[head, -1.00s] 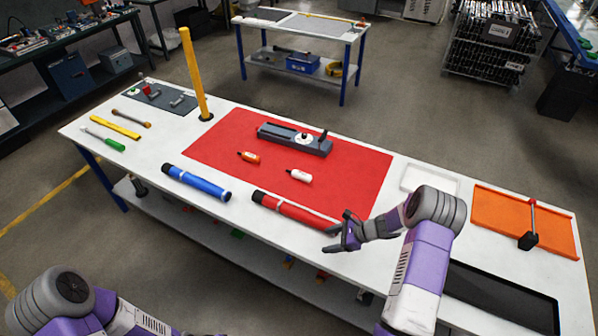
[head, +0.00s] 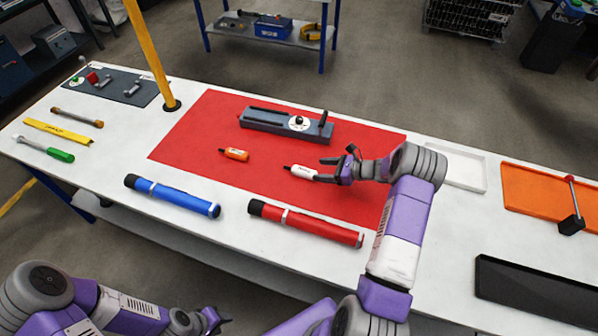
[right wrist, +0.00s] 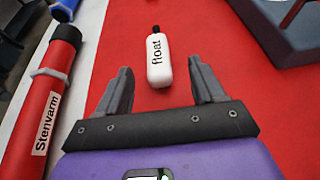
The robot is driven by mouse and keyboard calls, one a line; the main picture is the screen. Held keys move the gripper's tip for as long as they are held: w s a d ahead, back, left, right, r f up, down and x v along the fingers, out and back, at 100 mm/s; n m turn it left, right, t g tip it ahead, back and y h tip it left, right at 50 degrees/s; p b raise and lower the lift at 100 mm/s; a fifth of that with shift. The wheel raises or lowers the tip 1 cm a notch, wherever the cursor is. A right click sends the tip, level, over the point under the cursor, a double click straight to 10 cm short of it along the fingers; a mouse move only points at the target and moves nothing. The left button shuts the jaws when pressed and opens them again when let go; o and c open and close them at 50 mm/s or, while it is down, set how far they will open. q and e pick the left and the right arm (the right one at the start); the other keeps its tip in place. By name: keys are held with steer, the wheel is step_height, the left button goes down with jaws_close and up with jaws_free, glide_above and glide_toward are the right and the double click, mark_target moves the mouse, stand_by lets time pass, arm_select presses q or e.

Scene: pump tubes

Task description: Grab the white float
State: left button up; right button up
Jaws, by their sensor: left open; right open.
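The white float (head: 300,171) is a small white bottle shape with a dark tip, lying on the red mat (head: 200,128). In the right wrist view the white float (right wrist: 158,62), labelled "float", lies just beyond and between the fingertips. My right gripper (head: 322,169) is open and empty, right beside the float's right end. It also shows in the right wrist view (right wrist: 160,85), with its two fingers apart. My left gripper (head: 214,318) is open, low at the bottom of the head view, in front of the table and away from the float.
An orange float (head: 234,154) lies left of the white one. A grey fixture (head: 270,122) stands behind them. A red tube (head: 318,229) labelled "Stenvarm" and a blue tube (head: 170,196) lie in front. A yellow post (head: 148,50) stands at the left.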

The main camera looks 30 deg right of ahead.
mark_target(309, 171)
steer(key=shift+x, duration=1.2)
steer(key=x, duration=0.5)
steer(key=shift+s+a+f, duration=0.1)
steer(key=shift+s+f, duration=0.1)
steer(key=shift+f, duration=0.05)
steer(key=c, duration=1.1)
